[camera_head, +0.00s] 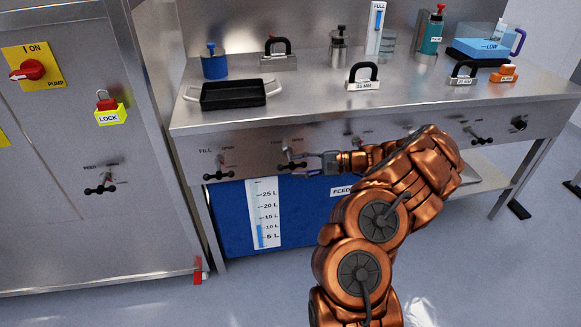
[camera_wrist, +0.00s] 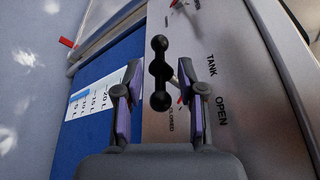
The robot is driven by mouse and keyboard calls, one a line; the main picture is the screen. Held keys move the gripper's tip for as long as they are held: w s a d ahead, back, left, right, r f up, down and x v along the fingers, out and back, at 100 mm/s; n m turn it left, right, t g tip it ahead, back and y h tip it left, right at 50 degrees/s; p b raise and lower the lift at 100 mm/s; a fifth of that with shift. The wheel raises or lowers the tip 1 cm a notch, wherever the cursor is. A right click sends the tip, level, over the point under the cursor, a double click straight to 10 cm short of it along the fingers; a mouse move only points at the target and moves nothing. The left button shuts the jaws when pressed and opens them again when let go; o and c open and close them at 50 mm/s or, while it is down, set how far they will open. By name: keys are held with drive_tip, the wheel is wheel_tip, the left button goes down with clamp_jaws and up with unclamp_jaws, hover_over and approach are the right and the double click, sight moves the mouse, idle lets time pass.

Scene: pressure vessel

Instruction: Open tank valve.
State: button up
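The tank valve has a black bar handle with ball ends (camera_wrist: 159,72) on the steel front panel, beside the labels TANK (camera_wrist: 212,65) and OPEN (camera_wrist: 221,110). A small red tip shows behind the handle. In the head view the valve handle (camera_head: 288,163) sits below the bench top. My gripper (camera_head: 312,164) reaches it from the right. In the wrist view my gripper (camera_wrist: 161,98) is open, one finger on each side of the handle, with visible gaps.
The fill valve (camera_head: 219,170) is to the left on the same panel. A blue tank with a level scale (camera_head: 264,213) stands below. Several items, including a black tray (camera_head: 233,94), are on the bench top. A steel cabinet (camera_head: 70,220) stands at left.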

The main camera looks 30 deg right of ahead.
drive_tip(key=shift+x, duration=1.5)
drive_tip(key=shift+s+f, duration=0.1)
clamp_jaws()
